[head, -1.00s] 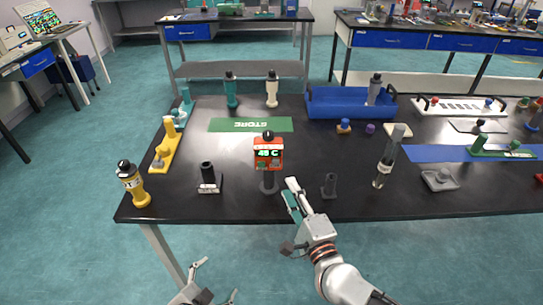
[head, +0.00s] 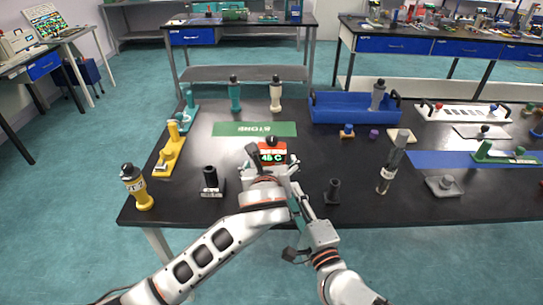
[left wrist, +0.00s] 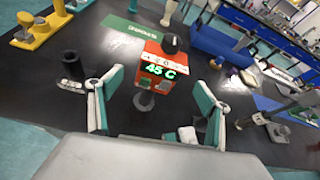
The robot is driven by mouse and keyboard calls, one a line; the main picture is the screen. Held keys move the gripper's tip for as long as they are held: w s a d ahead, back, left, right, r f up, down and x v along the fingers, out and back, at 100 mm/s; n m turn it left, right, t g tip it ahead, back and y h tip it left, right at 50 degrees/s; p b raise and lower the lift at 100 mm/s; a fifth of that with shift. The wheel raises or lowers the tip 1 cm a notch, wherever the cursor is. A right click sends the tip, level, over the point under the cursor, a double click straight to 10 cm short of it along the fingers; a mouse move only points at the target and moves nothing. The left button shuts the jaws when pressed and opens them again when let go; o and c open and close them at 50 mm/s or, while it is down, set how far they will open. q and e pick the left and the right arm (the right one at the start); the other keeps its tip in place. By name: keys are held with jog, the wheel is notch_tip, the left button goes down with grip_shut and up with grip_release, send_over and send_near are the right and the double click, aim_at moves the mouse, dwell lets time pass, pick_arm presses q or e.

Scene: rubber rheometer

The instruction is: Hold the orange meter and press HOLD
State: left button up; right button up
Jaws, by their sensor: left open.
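The orange meter (head: 273,155) stands upright near the front middle of the black table, with a black knob on top and a lit green display reading 45 C. Its lower front is hidden by my left gripper in the head view. In the left wrist view the meter (left wrist: 163,68) stands on a grey stem and round foot, between and beyond the two teal fingers. My left gripper (head: 270,172) is open, with the meter ahead of its fingers and no clear contact. My right gripper (head: 297,203) is just right of and nearer than the meter; its jaw opening is unclear.
A black cylinder on a base (head: 211,182) and a yellow bottle (head: 136,187) stand left. A small dark post (head: 333,190) and a clear-grey tube (head: 392,165) stand right. Behind lie a green STORE mat (head: 255,129) and a blue tray (head: 340,108).

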aim_at(272, 151)
pick_arm(q)
jog(key=shift+w+d+r+m, duration=0.15)
jog(key=shift+r+m, duration=0.15)
jog(key=shift+r, duration=0.25)
jog(key=shift+w+d+r+m, duration=0.15)
jog(key=shift+r+m, duration=0.15)
jog(key=shift+r, duration=0.25)
jog(key=shift+w+a+t, duration=0.1)
jog(key=shift+w+t, duration=0.15)
jog(key=shift+t, duration=0.05)
jog(key=x, duration=0.7)
jog(key=shift+w+a+f, duration=0.1)
jog(key=shift+f, duration=0.05)
jog(key=c, duration=1.3)
pick_arm(e)
grip_shut()
jog(key=shift+r, duration=0.1)
